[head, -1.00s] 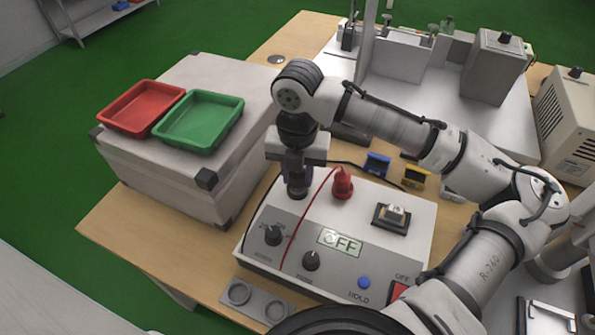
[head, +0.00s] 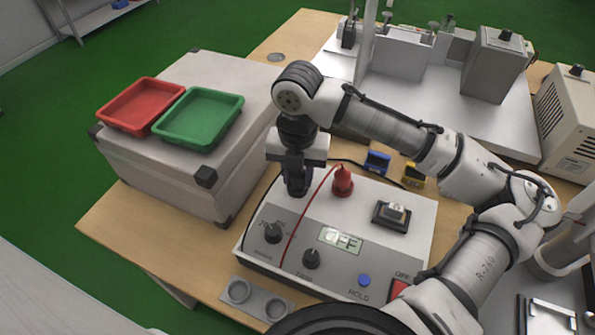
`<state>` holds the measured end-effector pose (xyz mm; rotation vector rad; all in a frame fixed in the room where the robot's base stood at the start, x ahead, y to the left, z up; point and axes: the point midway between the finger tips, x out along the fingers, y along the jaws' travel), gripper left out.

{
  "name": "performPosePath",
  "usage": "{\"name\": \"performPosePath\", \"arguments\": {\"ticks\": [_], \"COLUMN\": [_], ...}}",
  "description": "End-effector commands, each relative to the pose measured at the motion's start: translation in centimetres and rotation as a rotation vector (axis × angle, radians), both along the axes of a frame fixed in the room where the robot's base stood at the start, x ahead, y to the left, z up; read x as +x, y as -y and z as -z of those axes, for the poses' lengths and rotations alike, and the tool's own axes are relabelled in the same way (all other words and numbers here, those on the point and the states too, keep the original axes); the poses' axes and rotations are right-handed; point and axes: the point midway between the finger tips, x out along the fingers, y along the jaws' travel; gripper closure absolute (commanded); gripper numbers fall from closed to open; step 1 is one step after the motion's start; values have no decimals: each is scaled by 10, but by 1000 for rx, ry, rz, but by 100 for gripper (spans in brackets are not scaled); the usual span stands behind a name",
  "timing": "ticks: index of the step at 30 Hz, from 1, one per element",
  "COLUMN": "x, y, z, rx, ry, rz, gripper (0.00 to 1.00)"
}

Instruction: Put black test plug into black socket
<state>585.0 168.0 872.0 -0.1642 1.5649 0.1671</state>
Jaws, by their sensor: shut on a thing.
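My gripper (head: 298,166) points straight down over the back left of the white tester box (head: 385,258). It is shut on the black test plug (head: 298,187), which shows as a dark upright shape under the fingers. The plug is at the box's top face, left of the red plug. The black socket is hidden under the plug and gripper, so I cannot tell whether the plug is in it or just above it.
The red plug (head: 343,182) stands upright on the tester, its red lead running across the front panel. Knobs and a display reading OFF are in front. Blue (head: 377,162) and yellow (head: 413,174) items lie behind. Red and green trays (head: 199,117) sit on a case at left.

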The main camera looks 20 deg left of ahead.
Motion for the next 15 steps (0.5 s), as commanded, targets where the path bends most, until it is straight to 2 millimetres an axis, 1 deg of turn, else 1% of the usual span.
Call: {"name": "performPosePath", "arguments": {"ticks": [5,6,7,8,15], "x": [0,0,0,0,0], "y": [0,0,0,0,0], "z": [4,4,3,3,3], "rx": [0,0,0,0,0], "ry": [0,0,0,0,0], "rz": [0,0,0,0,0], "gripper": [93,65,62,60,60]}}
